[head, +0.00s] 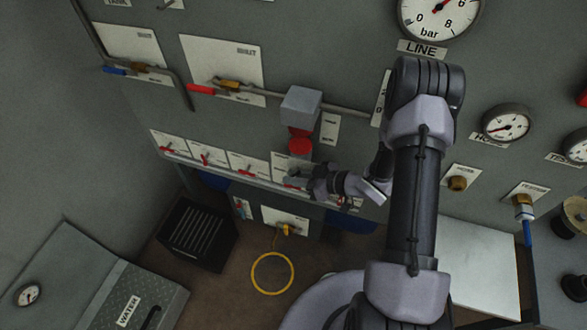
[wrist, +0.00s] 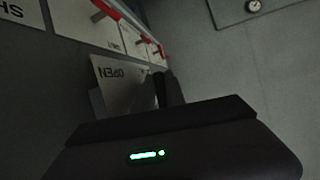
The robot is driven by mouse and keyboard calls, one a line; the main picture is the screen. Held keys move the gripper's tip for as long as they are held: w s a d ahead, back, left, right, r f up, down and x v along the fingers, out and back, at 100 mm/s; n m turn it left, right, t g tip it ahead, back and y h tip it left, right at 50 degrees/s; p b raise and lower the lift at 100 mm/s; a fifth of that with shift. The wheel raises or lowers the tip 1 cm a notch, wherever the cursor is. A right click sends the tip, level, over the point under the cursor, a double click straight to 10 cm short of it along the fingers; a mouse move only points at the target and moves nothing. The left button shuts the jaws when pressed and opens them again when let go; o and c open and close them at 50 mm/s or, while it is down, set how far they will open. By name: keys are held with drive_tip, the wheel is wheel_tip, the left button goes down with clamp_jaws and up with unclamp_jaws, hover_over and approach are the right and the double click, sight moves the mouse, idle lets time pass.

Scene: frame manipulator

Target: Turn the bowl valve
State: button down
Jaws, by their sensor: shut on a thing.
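A grey block with a red bowl (head: 300,147) under it is mounted on the grey panel. Below it runs a row of white plates, several with small red handles (head: 247,170). My gripper (head: 295,182) is at the plate (head: 283,164) just under the bowl, with its jaws shut on the bowl valve there. The jaws and wrist hide most of that valve.
More red handles (wrist: 139,42) line the panel beside my gripper. Above are longer levers, one red (head: 201,90) and one blue (head: 114,71). A black crate (head: 198,235) and a yellow hose loop (head: 272,273) are on the floor below.

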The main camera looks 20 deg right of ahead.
drive_tip(key=g+h+p, duration=0.1)
drive_tip(key=p, duration=0.1)
drive_tip(key=g+h+p, duration=0.1)
drive_tip(key=h+p, duration=0.1)
drive_tip(key=shift+r, duration=0.25)
drive_tip(key=shift+f+g+h+p, duration=0.1)
drive_tip(key=shift+g+h+p, duration=0.4)
drive_tip(key=shift+h+p, duration=0.15)
drive_tip(key=shift+f, duration=0.1)
drive_tip(key=c, duration=1.7)
unclamp_jaws()
drive_tip(key=p+v, duration=0.5)
drive_tip(key=v, duration=1.2)
drive_tip(key=shift+r+p, duration=0.3)
drive_tip(key=shift+p, duration=0.05)
drive_tip(key=shift+w, duration=0.1)
